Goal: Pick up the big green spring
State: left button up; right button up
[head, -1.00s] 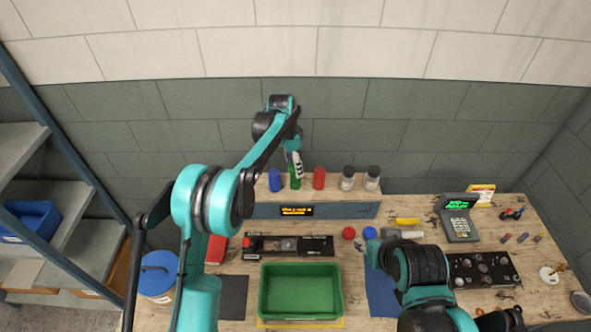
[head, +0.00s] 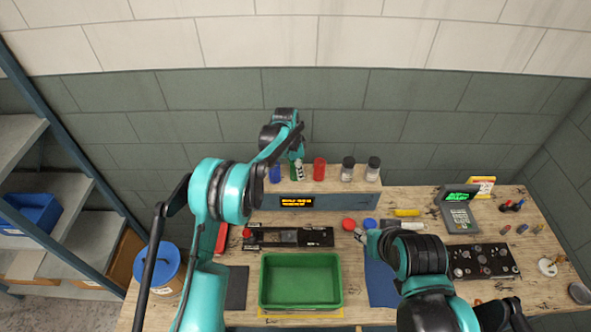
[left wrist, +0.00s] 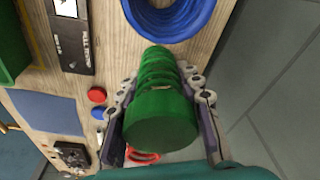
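The big green spring (head: 293,171) stands on the raised shelf at the back of the bench, between a blue spring (head: 275,173) and a red spring (head: 319,168). In the left wrist view the green spring (left wrist: 160,110) fills the middle, with its coils and solid end showing. My left gripper (head: 298,168) is at the spring and partly hides it. Its fingers (left wrist: 160,82) lie on both sides of the spring, spread, with a narrow gap seeming to show. My right gripper (head: 361,237) hangs low over the bench near the red button; its fingers are too small to read.
Two grey springs (head: 360,170) stand farther right on the shelf. The blue spring (left wrist: 180,12) lies close beside the left fingers in the wrist view.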

pick_arm(q)
jog(key=c, duration=0.5)
